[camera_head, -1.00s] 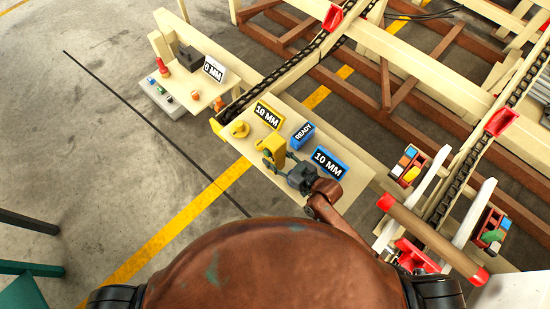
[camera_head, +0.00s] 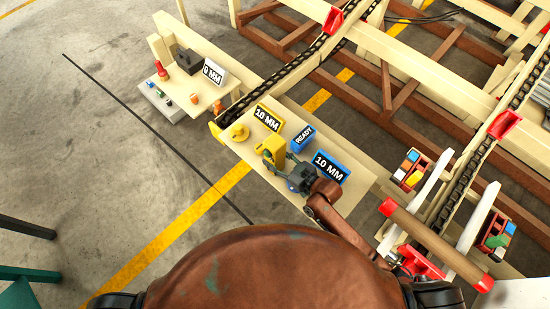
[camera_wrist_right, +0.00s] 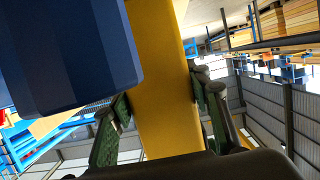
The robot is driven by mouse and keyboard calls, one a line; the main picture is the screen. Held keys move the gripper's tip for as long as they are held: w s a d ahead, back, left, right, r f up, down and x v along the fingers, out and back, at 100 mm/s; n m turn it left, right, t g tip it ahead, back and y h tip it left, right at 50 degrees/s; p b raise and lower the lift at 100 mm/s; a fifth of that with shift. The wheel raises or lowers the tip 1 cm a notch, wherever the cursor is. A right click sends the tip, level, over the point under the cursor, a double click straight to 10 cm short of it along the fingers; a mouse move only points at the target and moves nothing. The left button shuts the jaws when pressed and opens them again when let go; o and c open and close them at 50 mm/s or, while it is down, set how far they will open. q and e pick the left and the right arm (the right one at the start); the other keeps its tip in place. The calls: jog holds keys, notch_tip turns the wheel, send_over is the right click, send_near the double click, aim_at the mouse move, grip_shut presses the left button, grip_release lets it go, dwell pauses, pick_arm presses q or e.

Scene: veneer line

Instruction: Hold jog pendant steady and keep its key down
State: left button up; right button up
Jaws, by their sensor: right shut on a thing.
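The yellow jog pendant (camera_head: 274,148) stands over the pale bench in the head view. My right gripper (camera_head: 283,163) reaches it from the lower right and is shut on it. In the right wrist view the yellow pendant body (camera_wrist_right: 163,75) runs between the two green-padded fingers (camera_wrist_right: 157,118). The pendant's key and whether it is pressed cannot be made out. A large dark blue faceted block (camera_wrist_right: 75,55) covers the upper left of the wrist view, close to the camera. My left gripper is not in view.
A chain conveyor (camera_head: 285,76) runs behind. A red-ended roller (camera_head: 435,243) lies at right.

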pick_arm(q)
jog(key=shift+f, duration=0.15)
pick_arm(e)
jog(key=shift+f, duration=0.3)
dwell(0.5)
